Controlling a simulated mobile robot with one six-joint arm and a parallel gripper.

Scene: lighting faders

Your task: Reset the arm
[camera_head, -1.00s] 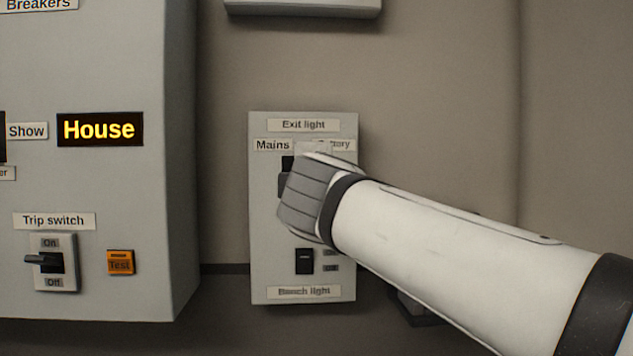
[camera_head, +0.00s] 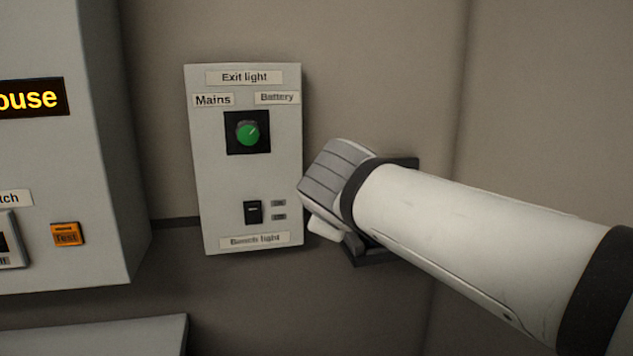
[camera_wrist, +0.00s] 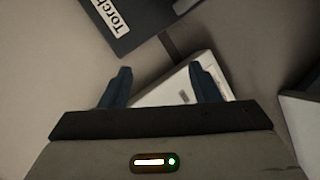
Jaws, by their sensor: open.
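My gripper (camera_wrist: 160,70) is open, its two dark blue fingers apart with nothing between them. In the head view, my arm's end is just right of the Exit light panel (camera_head: 214,170), apart from it as far as I can tell, and the fingers are hidden. The panel has a round green knob (camera_head: 248,133) on a black square, its pointer line up and to the right, towards the Battery label (camera_head: 277,98). The Mains label is at upper left. Below is a black rocker switch (camera_head: 253,212) above the Bench light label.
A large grey cabinet (camera_head: 105,220) with an orange Test button (camera_head: 67,235) stands left. A dark Torch-labelled object (camera_wrist: 135,28) and a pale panel (camera_wrist: 150,97) lie beyond my fingers. The wall above my arm is clear.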

